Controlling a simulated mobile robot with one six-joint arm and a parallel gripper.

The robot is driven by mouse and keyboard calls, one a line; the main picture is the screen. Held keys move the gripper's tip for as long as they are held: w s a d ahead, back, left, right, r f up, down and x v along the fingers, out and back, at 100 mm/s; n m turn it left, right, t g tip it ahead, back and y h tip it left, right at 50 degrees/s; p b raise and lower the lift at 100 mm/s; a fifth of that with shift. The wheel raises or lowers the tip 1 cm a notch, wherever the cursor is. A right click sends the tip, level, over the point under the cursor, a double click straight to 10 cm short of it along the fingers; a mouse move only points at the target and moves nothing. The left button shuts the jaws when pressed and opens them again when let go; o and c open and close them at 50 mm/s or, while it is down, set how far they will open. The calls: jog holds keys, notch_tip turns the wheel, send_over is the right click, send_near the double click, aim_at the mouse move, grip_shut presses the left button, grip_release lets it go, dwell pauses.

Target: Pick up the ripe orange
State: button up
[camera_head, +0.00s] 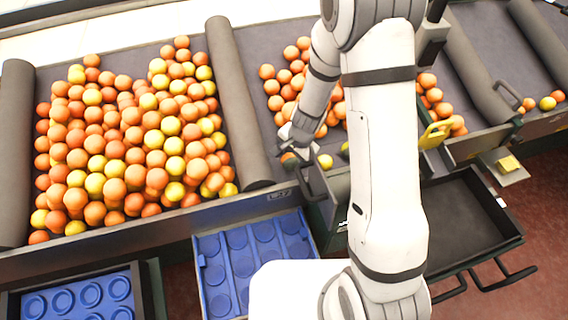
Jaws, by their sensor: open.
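Many oranges, some deep orange and some yellow, lie in a large pile (130,135) on the left belt. A second group of oranges (285,85) lies on the middle belt, partly hidden behind my white arm. My gripper (291,158) is open at the front edge of the middle belt, close to the oranges there. Its fingers are small and dark in this view. A yellow orange (325,161) lies just right of it. An orange fruit shows at the fingers, but I cannot tell whether they touch it.
Dark padded rollers (238,105) separate the belts. Blue trays with round hollows (250,262) stand in front, one more (78,300) at the lower left. An empty black tray (465,225) is at the right. More oranges (547,103) lie at the far right.

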aim_at(291, 158)
jog(key=x, duration=0.3)
jog(key=shift+b, duration=0.4)
jog(key=shift+r, duration=0.1)
jog(key=shift+c, duration=0.3)
jog(key=c, duration=0.7)
jog(key=shift+r, duration=0.1)
jog(key=shift+c, duration=0.2)
jog(key=w+a+p+v, duration=0.1)
jog(key=p+v, duration=0.1)
jog(key=v, duration=0.6)
jog(key=w+a+r+p+v, duration=0.1)
jog(key=a+p+v, duration=0.1)
jog(key=v, duration=0.7)
jog(key=shift+w+r, duration=0.2)
jog(key=shift+w, duration=0.15)
